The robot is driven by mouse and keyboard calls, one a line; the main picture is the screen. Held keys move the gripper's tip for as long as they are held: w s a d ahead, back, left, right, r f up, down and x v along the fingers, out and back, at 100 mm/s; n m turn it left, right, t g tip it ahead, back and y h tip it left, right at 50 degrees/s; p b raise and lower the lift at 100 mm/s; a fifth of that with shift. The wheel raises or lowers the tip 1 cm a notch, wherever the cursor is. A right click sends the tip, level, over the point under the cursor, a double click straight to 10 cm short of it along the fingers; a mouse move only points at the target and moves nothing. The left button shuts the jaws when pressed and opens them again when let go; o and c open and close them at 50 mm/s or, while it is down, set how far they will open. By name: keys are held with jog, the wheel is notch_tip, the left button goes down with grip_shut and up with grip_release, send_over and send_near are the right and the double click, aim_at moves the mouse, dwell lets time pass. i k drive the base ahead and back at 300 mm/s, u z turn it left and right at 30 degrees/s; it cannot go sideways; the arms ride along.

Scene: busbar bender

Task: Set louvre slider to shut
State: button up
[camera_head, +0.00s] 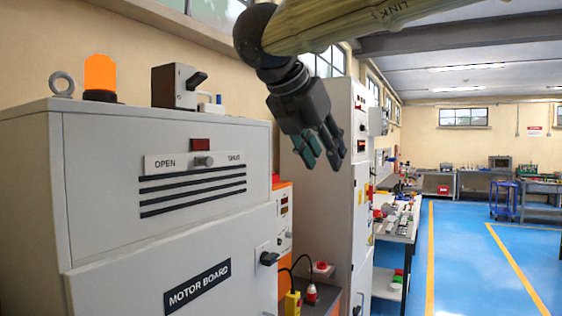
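The louvre slider is a small grey knob (204,161) on a pale track plate (168,164) on the front of the grey motor board cabinet (100,230). The plate reads OPEN at its left end, and the smaller word at its right end looks like SHUT. The knob sits about midway along the plate. Dark louvre slots (192,190) lie just below it. My gripper (323,160) hangs to the right of the cabinet, apart from the slider, with its fingers pointing down. Its fingertips look slightly apart with nothing visible between them, but the gap is unclear.
An orange beacon (100,74), a lifting ring (62,84) and a dark switch box (178,86) stand on the cabinet top. A black handle (269,258) juts from the cabinet front. A tall grey cabinet (325,190) stands behind my gripper. Blue floor (470,260) is open at right.

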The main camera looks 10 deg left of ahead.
aim_at(208, 160)
jog(key=z, duration=1.9)
jog(key=i, duration=0.6)
jog(key=u, duration=1.9)
